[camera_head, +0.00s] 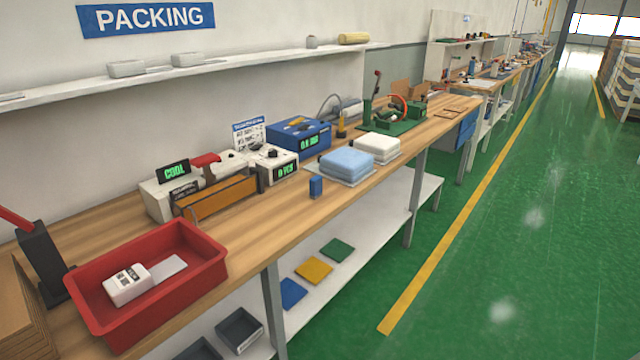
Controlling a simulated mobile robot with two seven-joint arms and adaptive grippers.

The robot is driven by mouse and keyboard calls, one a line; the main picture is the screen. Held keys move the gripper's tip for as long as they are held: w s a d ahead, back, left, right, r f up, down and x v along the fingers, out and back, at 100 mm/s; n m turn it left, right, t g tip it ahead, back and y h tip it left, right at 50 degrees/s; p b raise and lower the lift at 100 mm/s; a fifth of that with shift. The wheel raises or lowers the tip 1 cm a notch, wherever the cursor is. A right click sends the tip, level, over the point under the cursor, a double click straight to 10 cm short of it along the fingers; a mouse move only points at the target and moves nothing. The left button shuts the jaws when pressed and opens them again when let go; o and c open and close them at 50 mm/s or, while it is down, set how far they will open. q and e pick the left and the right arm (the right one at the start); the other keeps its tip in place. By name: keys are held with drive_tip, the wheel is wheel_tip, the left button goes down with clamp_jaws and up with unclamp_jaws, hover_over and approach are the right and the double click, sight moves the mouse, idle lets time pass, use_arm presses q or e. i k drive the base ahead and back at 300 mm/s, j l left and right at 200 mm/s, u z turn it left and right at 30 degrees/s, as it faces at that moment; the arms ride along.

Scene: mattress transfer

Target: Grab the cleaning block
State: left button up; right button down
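A small upright blue block (316,187) stands on the wooden bench top near its front edge, just in front of a light blue folded pad (346,163); it may be the cleaning block. A white block-like item (127,284) with dark print lies in the red tray (210,270) at the front left, beside a flat pale piece. I cannot tell for certain which one is the cleaning block. Neither of my grippers is in view.
The wooden bench (255,222) runs away to the right. A white sealer marked COOL, a blue device (298,136) and a green-based fixture (385,128) stand along it. A lower shelf (345,228) holds coloured mats. The green floor at right is open.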

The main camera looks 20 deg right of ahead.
sight(315, 183)
drive_tip(key=i+l, duration=0.15)
drive_tip(key=l, duration=0.3)
drive_tip(key=i+l+u, duration=0.15)
drive_tip(key=l, duration=0.3)
drive_tip(key=i+l, duration=0.15)
drive_tip(key=l, duration=0.35)
drive_tip(key=i+l+u, duration=0.1)
drive_tip(key=l, duration=0.35)
drive_tip(key=i+l+u, duration=0.1)
drive_tip(key=l, duration=0.4)
drive_tip(key=i+l, duration=0.1)
drive_tip(key=l, duration=0.4)
drive_tip(key=j+u, duration=0.05)
